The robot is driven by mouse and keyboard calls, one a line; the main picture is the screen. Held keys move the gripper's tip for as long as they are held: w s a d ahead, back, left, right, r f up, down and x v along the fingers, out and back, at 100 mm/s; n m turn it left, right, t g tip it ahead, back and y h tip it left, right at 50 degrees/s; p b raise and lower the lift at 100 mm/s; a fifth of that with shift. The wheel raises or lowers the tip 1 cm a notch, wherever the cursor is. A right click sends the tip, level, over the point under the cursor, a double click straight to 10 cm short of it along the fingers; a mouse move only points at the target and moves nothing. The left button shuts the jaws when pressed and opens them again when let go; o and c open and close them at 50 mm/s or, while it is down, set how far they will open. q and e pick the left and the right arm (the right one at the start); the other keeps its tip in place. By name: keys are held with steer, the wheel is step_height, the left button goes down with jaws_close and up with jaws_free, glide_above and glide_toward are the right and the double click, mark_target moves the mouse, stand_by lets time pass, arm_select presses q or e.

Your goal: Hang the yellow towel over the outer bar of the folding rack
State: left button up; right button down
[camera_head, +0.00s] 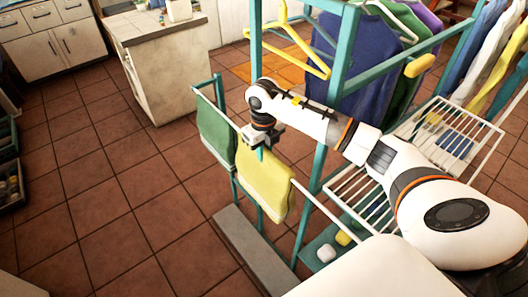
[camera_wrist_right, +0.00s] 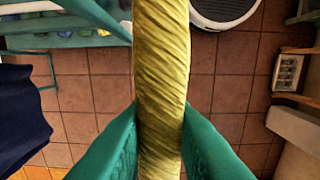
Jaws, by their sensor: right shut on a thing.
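The yellow towel (camera_head: 266,186) hangs down from my right gripper (camera_head: 262,150), its upper edge at about the height of the folding rack's outer bar (camera_head: 318,203). In the right wrist view the towel (camera_wrist_right: 160,70) runs as a folded strip between the two teal fingers of my right gripper (camera_wrist_right: 160,140), which are shut on it. I cannot tell whether the towel lies over the bar or hangs just beside it. A green towel (camera_head: 216,138) hangs on the same rack, just left of the yellow one. My left gripper is not in view.
A teal frame (camera_head: 338,55) with a yellow hanger (camera_head: 290,45) and hanging clothes stands behind my right arm. A white wire shelf (camera_head: 360,198) is to the right. A grey kerb (camera_head: 250,250) lies below the rack. The tiled floor at left is clear.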

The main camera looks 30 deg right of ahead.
step_height(320, 180, up, 27)
steer(key=p, duration=1.5)
steer(key=shift+s+a, duration=0.1)
steer(key=s+a, duration=0.1)
steer(key=a, duration=1.6)
steer(key=shift+r, duration=0.45)
steer(key=shift+d, duration=0.1)
